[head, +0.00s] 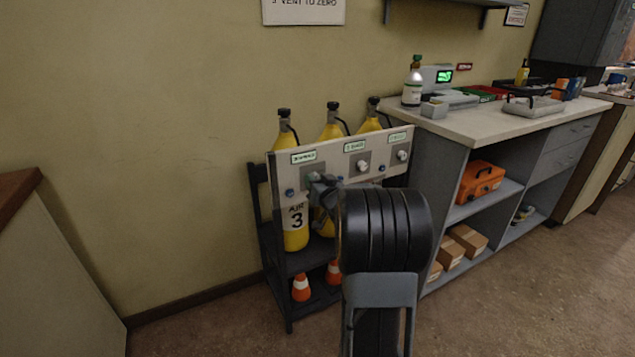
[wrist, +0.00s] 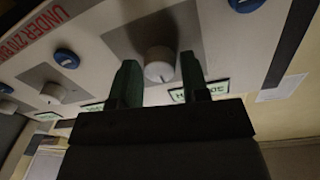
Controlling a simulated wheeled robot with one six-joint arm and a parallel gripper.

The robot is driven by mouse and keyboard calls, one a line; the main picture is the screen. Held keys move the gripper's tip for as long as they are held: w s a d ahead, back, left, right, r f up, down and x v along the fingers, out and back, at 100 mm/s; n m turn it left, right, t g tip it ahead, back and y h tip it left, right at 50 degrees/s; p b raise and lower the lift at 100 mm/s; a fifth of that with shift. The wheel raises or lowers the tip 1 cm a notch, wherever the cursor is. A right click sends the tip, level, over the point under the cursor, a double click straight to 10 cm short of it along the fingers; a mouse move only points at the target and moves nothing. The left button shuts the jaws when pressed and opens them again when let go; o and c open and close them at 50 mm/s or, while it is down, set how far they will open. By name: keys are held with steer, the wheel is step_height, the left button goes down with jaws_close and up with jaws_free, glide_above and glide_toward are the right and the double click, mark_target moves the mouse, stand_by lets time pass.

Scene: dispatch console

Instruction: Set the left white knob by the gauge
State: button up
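A pale panel (head: 335,160) with several green-edged labels is fixed across the front of a rack of yellow cylinders. Two white knobs show on it in the head view, the middle one (head: 362,165) and the right one (head: 402,155). The left knob is hidden there behind my gripper (head: 325,188). In the wrist view the left white knob (wrist: 159,66) sits on a grey square, between the two dark green fingers of my gripper (wrist: 160,78). The fingers are apart, with a gap on each side of the knob. I cannot make out a dial gauge.
Blue buttons, such as one (wrist: 67,58), sit on the panel near the knobs. The yellow cylinders (head: 295,225) stand behind the panel, with orange cones (head: 301,288) below. A counter (head: 480,122) with a green-lit device (head: 440,78) stands to the right.

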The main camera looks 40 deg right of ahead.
steer(key=c, duration=0.6)
steer(key=shift+f+n+t+b, duration=0.1)
steer(key=shift+n+t+b, duration=0.3)
steer(key=shift+n+b, duration=5.1)
steer(key=shift+n+p, duration=0.5)
steer(key=shift+n, duration=0.2)
steer(key=o, duration=0.9)
